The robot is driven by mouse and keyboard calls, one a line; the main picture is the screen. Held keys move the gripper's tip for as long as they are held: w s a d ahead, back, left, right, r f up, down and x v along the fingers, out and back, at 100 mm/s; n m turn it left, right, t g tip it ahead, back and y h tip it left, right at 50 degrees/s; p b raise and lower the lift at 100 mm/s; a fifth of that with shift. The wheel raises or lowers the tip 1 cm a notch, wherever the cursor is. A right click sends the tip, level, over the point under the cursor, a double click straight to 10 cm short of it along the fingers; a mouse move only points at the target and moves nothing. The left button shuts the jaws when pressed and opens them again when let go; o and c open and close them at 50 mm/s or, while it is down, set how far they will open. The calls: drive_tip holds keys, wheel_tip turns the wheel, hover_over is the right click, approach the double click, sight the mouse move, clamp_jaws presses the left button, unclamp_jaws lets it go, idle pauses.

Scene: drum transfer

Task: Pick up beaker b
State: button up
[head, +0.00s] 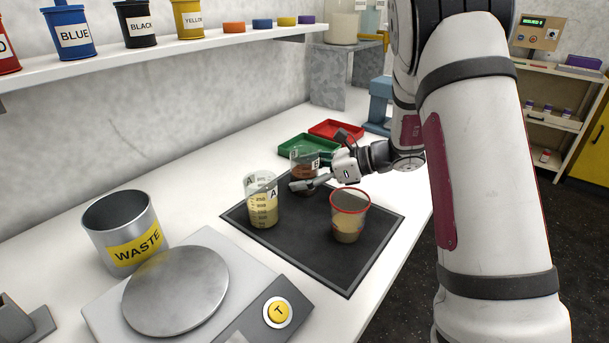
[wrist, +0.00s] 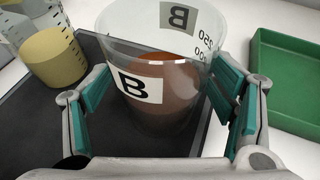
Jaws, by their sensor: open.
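Beaker b (wrist: 155,90) is a clear beaker with a "B" label and reddish-brown contents. It stands upright on the dark mat (head: 292,240), at its far side, partly hidden by my gripper in the head view (head: 304,160). My gripper (wrist: 165,100) is open, with one teal-padded finger on each side of beaker b. In the wrist view the right finger looks very close to the wall; I cannot tell if it touches. Beaker a (head: 263,205), with yellowish contents, stands on the mat to the left.
A red-rimmed beaker (head: 348,222) with tan contents stands on the mat, near my gripper. Green (head: 307,147) and red (head: 337,130) trays lie behind. A waste bin (head: 122,228) and a scale (head: 177,290) stand at front left.

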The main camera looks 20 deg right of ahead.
drive_tip(key=c, duration=1.4)
drive_tip(key=shift+c, duration=0.2)
drive_tip(key=shift+r, duration=0.15)
